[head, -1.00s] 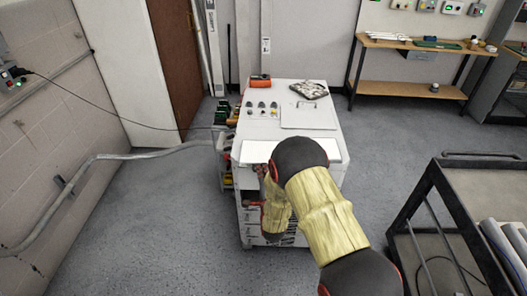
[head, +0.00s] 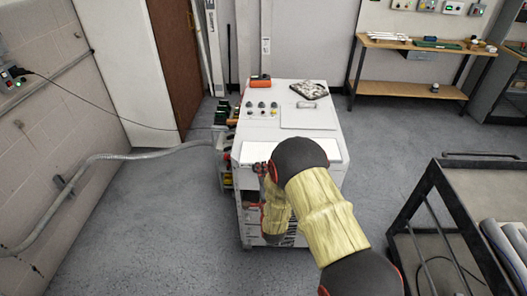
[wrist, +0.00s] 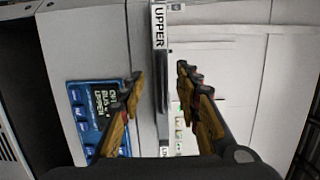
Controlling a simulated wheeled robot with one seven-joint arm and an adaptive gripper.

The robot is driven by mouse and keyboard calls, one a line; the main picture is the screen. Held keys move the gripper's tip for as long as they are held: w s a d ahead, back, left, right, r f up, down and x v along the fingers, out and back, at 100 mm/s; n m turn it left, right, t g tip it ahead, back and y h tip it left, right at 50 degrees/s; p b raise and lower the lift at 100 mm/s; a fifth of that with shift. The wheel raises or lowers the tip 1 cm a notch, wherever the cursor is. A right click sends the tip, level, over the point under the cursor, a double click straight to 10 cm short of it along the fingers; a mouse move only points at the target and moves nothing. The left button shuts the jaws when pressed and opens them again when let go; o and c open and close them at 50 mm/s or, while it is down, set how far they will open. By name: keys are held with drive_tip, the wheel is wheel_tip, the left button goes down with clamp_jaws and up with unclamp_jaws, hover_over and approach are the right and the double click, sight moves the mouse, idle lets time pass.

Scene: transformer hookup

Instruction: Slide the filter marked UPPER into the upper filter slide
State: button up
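In the wrist view a narrow light strip with a label reading UPPER (wrist: 159,28) runs up and down between my fingers. I cannot tell whether it is the filter's edge or part of the slide. A second label (wrist: 165,151), partly cut off, shows lower on the same line. My gripper (wrist: 160,80) is open, one finger on each side of the strip, with gaps to both. Nothing is visibly held.
A blue sign (wrist: 78,117) is left of the strip in the wrist view, partly behind a finger. In the head view a dark cart (head: 440,195) stands at right and a wooden bench (head: 390,87) at back right.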

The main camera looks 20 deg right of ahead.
drive_tip(key=s+a, duration=0.2)
drive_tip(key=s, duration=0.4)
drive_tip(key=shift+s+b, duration=0.3)
drive_tip(key=shift+b, duration=0.05)
idle(0.5)
drive_tip(key=shift+a, duration=0.1)
drive_tip(key=shift+c, duration=0.2)
